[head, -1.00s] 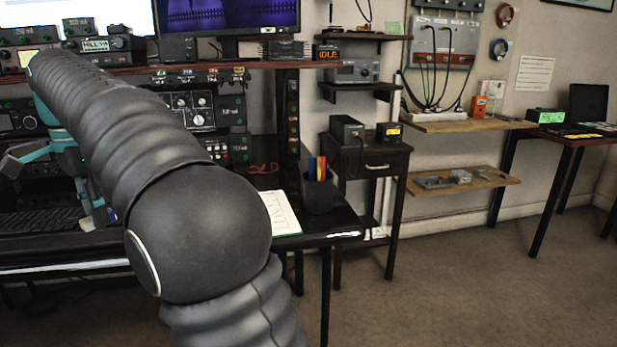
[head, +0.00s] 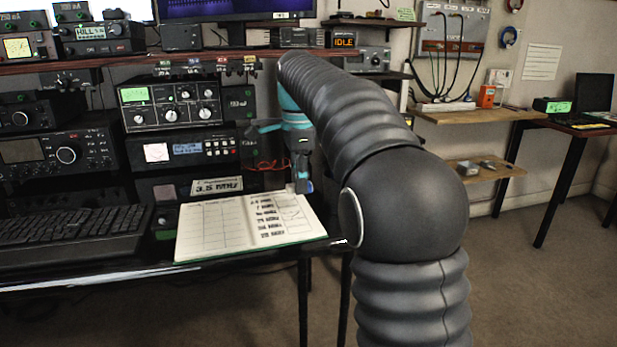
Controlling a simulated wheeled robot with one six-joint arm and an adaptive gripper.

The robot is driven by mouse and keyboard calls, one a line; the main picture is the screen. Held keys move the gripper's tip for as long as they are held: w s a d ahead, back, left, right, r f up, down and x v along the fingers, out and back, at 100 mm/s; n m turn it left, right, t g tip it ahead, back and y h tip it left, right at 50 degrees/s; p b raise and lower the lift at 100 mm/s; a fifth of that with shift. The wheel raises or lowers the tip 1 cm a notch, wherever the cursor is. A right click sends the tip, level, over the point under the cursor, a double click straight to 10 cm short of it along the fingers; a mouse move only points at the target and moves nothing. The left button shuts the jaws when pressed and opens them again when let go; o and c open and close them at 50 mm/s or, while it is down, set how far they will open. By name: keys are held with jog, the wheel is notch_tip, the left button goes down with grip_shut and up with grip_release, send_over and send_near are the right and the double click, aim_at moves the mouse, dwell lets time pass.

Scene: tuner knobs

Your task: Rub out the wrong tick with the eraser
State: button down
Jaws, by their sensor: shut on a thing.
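An open notebook (head: 218,238) lies on the dark desk. Its left page has a ruled grid. Its right page has a column of bold handwritten lines and a ruled box with thin marks beside them; I cannot make out which mark is the wrong tick. My gripper (head: 299,186) is at the far right corner of the right page, pointing down. It is shut on a small white and blue piece that looks like the eraser (head: 305,186). The eraser is low over or at the page edge; I cannot tell whether it touches the paper.
A black keyboard (head: 72,232) lies left of the notebook. Radio sets with knobs (head: 172,106) stand behind it, with a card (head: 216,186) before them. My arm hides the desk's right end.

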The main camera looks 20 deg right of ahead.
aim_at(301, 215)
jog(key=shift+d+f, duration=0.15)
jog(key=shift+f, duration=1.15)
notch_tip(301, 215, down, 2)
jog(key=shift+f+b, duration=0.25)
jog(key=shift+b, duration=0.8)
jog(key=shift+r+p, duration=0.1)
jog(key=shift+p, duration=0.25)
jog(key=shift+f, duration=0.6)
